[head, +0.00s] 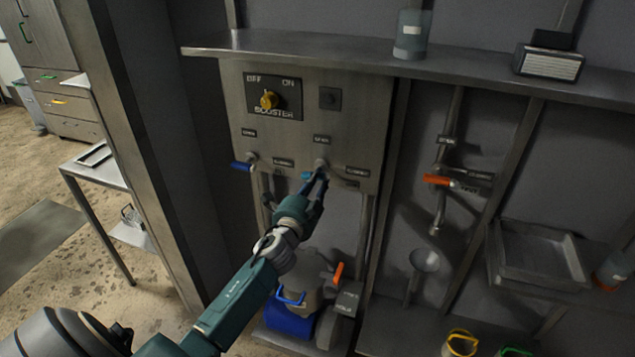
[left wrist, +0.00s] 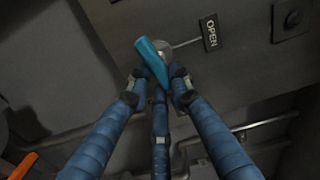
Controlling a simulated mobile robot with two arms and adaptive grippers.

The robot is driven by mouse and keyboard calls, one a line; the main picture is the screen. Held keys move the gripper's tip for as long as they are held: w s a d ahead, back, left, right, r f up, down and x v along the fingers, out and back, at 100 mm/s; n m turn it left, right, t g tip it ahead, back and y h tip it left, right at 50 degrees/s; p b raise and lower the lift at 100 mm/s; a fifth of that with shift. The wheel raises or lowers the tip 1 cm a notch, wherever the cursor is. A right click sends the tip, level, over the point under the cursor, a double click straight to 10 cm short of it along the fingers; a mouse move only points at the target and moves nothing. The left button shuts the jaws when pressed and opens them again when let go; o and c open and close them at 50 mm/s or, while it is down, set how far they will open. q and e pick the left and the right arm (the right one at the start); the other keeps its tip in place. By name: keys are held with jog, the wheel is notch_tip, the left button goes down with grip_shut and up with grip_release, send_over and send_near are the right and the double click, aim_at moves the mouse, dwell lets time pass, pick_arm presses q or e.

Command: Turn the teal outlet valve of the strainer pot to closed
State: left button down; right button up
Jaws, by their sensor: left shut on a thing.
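The teal valve handle (head: 306,175) sits on a round hub on the grey panel, under the booster switch, and points left and slightly down in the head view. In the left wrist view the teal handle (left wrist: 152,60) lies between my fingers, with a label reading OPEN (left wrist: 210,33) beside its hub. My left gripper (head: 321,176) is shut on the handle; its fingers close on both sides of it in the left wrist view (left wrist: 157,84). The small labels around the valve are too small to read in the head view. My right gripper is not in view.
A blue-handled valve (head: 241,166) is to the left on the same panel. The yellow booster knob (head: 268,100) is above. An orange-handled valve (head: 437,180) is on a pipe to the right. A steel shelf (head: 300,45) runs overhead.

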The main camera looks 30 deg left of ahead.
pick_arm(q)
jog(key=shift+f+m, duration=0.2)
jog(key=shift+m, duration=0.7)
jog(key=c, duration=1.5)
grip_release()
jog(key=shift+c, duration=0.2)
jog(key=v, duration=1.2)
jog(key=shift+a, duration=0.1)
